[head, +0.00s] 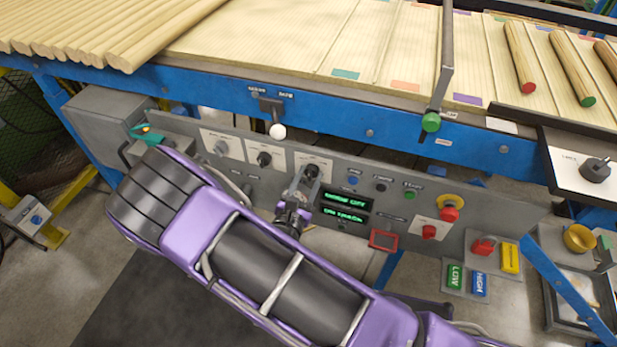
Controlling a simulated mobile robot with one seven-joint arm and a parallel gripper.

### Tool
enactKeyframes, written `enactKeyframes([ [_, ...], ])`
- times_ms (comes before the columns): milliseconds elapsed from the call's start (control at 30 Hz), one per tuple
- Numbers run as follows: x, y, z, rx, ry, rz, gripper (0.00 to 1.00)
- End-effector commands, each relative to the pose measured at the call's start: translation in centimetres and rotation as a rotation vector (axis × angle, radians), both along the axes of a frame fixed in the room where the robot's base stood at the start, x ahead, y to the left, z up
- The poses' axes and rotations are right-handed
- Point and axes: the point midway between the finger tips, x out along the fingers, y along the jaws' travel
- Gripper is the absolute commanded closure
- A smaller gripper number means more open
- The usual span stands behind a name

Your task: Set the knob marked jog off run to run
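My purple arm covers the lower left of the panel.
Right of my gripper are a green-lit display (343,207), several push buttons, a red emergency stop (449,213) on a yellow base and a red-framed box (384,239).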

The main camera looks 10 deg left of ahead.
Motion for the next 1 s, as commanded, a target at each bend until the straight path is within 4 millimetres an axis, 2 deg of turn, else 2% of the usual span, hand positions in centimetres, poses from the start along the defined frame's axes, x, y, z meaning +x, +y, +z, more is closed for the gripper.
enactKeyframes([
  [33,-0.01,0.00,0.00,0.000,0.000,0.000,0.73],
  [200,-0.02,0.00,0.00,0.000,0.000,0.000,1.00],
  [567,0.01,-0.04,-0.03,0.046,-0.003,-0.001,1.00],
  [1000,0.00,-0.01,-0.15,0.364,-0.028,-0.001,1.00],
])
